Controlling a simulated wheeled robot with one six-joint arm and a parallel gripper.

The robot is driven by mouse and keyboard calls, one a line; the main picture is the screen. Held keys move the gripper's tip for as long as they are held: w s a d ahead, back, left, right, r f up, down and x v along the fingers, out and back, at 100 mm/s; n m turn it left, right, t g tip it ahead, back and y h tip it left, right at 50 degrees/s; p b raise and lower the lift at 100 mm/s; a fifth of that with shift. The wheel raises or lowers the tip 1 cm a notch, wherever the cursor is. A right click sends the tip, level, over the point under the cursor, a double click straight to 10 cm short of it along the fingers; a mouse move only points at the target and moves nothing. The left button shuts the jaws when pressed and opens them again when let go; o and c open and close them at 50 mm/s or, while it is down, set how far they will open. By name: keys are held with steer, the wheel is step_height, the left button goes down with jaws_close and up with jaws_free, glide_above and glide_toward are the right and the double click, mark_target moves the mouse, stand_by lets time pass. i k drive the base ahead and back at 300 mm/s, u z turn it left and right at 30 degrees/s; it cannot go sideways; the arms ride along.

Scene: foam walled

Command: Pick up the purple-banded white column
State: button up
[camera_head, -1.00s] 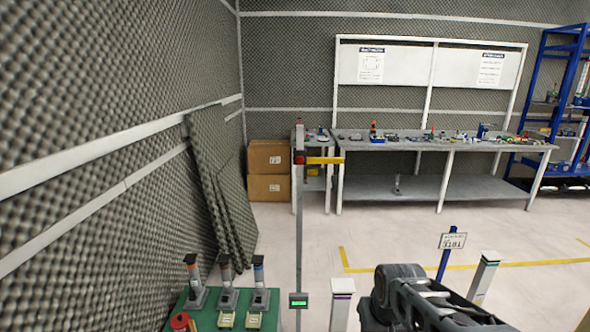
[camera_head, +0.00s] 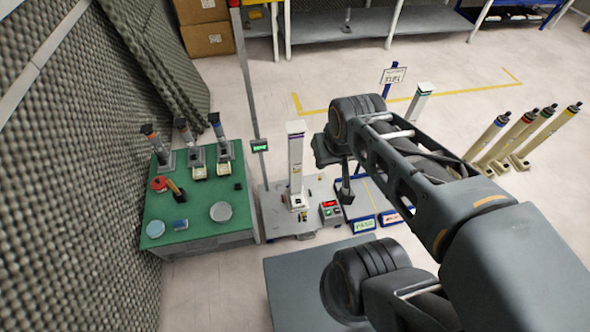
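The purple-banded white column (camera_head: 296,168) stands upright on a grey platform (camera_head: 278,224), left of my arm. Its dark purple band is near the top, and a small dark fitting shows at its foot. My gripper (camera_head: 346,192) hangs down from the end of my arm, to the right of the column and apart from it. The gripper is small and dark here, and I cannot make out whether its fingers are apart.
A green-topped bench (camera_head: 190,236) at left holds several small devices. A thin post (camera_head: 247,110) with a green display stands between bench and column. A red-and-grey box (camera_head: 330,211) sits near the column's foot. Several yellowish posts (camera_head: 488,135) stand at right. Open floor lies behind.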

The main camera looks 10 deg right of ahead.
mark_target(296, 194)
steer(key=k, duration=1.3)
steer(key=u, duration=0.8)
steer(key=i, duration=1.25)
steer(key=z, duration=0.55)
steer(key=i, duration=0.6)
